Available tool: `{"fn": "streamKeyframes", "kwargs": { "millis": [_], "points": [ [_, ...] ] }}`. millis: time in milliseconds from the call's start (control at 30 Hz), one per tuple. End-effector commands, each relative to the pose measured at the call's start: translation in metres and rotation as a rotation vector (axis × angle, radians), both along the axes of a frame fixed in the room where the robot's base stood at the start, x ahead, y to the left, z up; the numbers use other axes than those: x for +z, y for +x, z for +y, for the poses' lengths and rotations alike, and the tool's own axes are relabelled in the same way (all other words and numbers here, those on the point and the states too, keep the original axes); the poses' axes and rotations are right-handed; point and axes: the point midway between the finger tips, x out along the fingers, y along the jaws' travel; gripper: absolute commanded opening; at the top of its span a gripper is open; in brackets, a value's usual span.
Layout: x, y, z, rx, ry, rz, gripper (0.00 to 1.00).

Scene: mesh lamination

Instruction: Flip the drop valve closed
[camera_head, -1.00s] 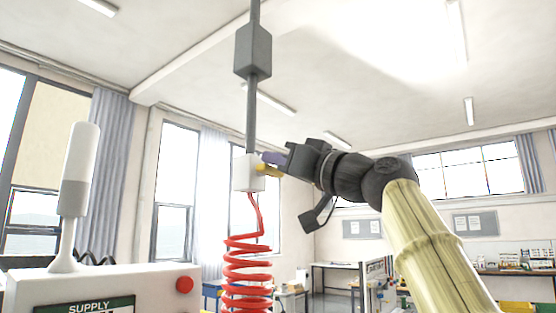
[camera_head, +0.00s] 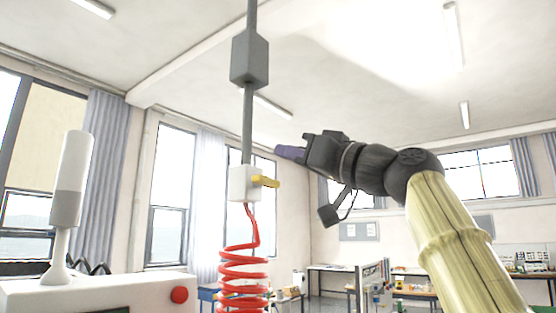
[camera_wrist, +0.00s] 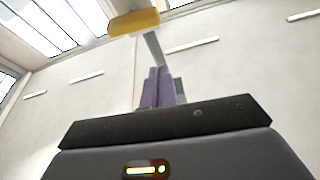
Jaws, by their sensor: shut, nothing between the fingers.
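The drop valve is a white block (camera_head: 241,184) on the grey drop pipe (camera_head: 246,130), with a yellow lever (camera_head: 265,181) on its right side. The lever points sideways to the right, roughly level and across the pipe. My gripper (camera_head: 281,151) is shut and empty, above and to the right of the lever, with a visible gap between them. In the wrist view the purple fingers (camera_wrist: 160,86) are together, and the yellow lever (camera_wrist: 134,22) shows beyond them near the top edge.
A grey box (camera_head: 250,58) sits higher on the pipe. A red coiled hose (camera_head: 243,270) hangs below the valve. At lower left stands a white cabinet (camera_head: 90,292) with a red button (camera_head: 179,294) and a white-grey lamp post (camera_head: 72,180). Air right of the valve is free.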

Motion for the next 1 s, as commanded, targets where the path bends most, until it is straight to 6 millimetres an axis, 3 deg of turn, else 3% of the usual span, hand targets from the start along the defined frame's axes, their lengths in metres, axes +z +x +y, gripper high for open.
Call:
{"fn": "streamKeyframes", "kwargs": {
  "millis": [400,1000],
  "points": [
    [-0.021,-0.033,-0.044,-0.002,-0.001,-0.001,0.00],
    [-0.020,-0.036,-0.045,0.005,0.000,0.000,0.00]
  ]
}}
